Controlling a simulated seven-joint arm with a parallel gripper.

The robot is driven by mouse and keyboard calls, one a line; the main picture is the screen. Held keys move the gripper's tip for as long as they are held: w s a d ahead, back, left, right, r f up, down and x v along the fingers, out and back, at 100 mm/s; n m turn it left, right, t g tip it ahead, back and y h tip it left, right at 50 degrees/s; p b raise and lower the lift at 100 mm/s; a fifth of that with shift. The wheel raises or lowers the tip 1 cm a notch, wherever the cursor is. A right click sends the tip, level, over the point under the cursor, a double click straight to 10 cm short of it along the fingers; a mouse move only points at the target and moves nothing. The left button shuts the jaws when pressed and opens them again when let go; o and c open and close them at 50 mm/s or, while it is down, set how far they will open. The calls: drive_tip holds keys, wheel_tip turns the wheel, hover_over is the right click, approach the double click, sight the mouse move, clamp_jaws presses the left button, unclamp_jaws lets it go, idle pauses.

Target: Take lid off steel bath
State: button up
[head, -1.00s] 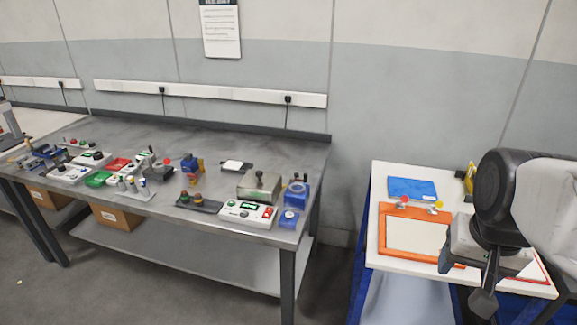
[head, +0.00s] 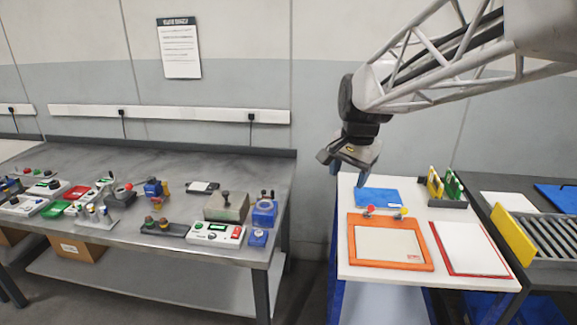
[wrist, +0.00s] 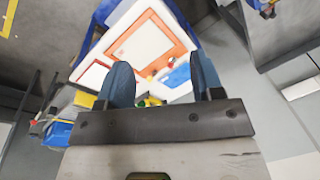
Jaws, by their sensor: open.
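The steel bath (head: 226,208) is a grey metal box near the right end of the long grey bench, in the head view. Its flat lid (head: 228,199) is on top, with a dark upright knob. My gripper (head: 347,167) is open and empty, in the air to the right of the bath, near the back left of the white table. Its two blue fingers (wrist: 161,68) are apart in the wrist view, with the white table behind them. The bath cannot be made out in the wrist view.
A blue device (head: 264,212) stands close to the right of the bath. A white control box (head: 216,234) and a dark button strip (head: 165,228) stand in front. The white table (head: 365,275) holds an orange frame (head: 365,264) and a red-edged board (head: 468,248).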

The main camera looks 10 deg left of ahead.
drive_tip(key=w+a+f+m, duration=0.2)
drive_tip(key=w+a, duration=0.7)
drive_tip(key=m+g, duration=0.2)
drive_tip(key=m, duration=0.4)
hover_over(226, 192)
drive_tip(key=shift+y, duration=0.3)
drive_tip(key=f, duration=1.1)
drive_tip(key=d+f, duration=0.1)
drive_tip(key=f, duration=0.5)
drive_tip(key=shift+w, duration=0.35)
drive_tip(key=shift+f, duration=0.1)
drive_tip(key=shift+s+a+f, duration=0.1)
drive_tip(key=shift+a+f, duration=0.1)
drive_tip(key=shift+f, duration=1)
drive_tip(key=shift+f, duration=0.1)
drive_tip(key=shift+s+a+f, duration=0.1)
drive_tip(key=shift+a+f, duration=0.15)
drive_tip(key=shift+f, duration=1)
drive_tip(key=shift+s+a+f, duration=0.1)
drive_tip(key=shift+a+f, duration=0.1)
drive_tip(key=shift+f, duration=1)
